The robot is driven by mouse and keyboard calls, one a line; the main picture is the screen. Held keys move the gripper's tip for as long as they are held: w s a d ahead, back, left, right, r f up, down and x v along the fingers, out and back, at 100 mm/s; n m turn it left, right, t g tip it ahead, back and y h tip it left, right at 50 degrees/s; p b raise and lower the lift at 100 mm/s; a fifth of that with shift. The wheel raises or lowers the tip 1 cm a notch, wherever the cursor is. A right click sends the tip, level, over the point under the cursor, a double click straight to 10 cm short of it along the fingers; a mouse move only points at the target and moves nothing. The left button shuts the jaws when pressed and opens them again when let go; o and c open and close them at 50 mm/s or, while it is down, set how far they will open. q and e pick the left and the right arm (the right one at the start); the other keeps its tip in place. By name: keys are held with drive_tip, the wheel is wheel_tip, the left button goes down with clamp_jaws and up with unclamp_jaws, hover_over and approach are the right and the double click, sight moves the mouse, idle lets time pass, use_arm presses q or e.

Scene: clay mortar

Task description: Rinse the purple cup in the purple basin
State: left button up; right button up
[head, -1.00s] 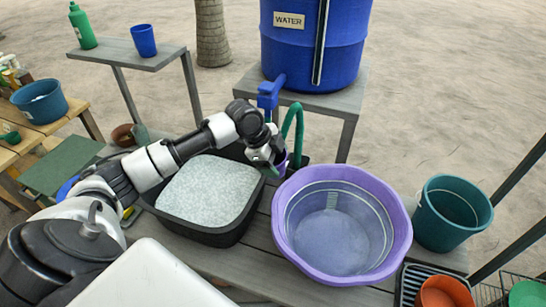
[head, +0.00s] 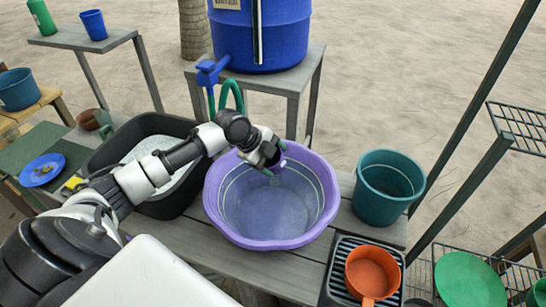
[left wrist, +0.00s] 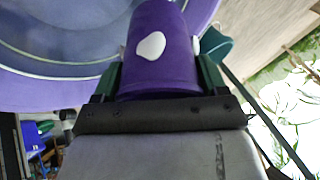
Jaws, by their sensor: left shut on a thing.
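My left gripper (head: 272,163) is shut on the purple cup (left wrist: 158,60), which has a white spot on its side. In the head view the cup is mostly hidden by the gripper, with only a bit of purple showing. The gripper and cup are above the far part of the purple basin (head: 270,242). The basin stands on the grey slatted table and looks to hold clear water; it also shows in the left wrist view (left wrist: 45,92). My right gripper is not in view.
A black tub (head: 172,207) of pale suds stands left of the basin. A teal bucket (head: 372,205) stands to the right.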

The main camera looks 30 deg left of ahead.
use_arm(q)
wheel_tip(320, 180, down, 6)
drive_tip(key=b, duration=0.4)
drive_tip(key=shift+d+f+b, duration=0.1)
drive_tip(key=shift+b, duration=0.25)
wheel_tip(320, 180, down, 10)
drive_tip(key=b, duration=0.8)
drive_tip(key=shift+r, duration=0.25)
drive_tip(key=shift+f+b, duration=0.5)
drive_tip(key=shift+b, duration=0.05)
drive_tip(key=shift+f, duration=0.15)
drive_tip(key=shift+f, duration=0.35)
drive_tip(key=shift+r, duration=0.15)
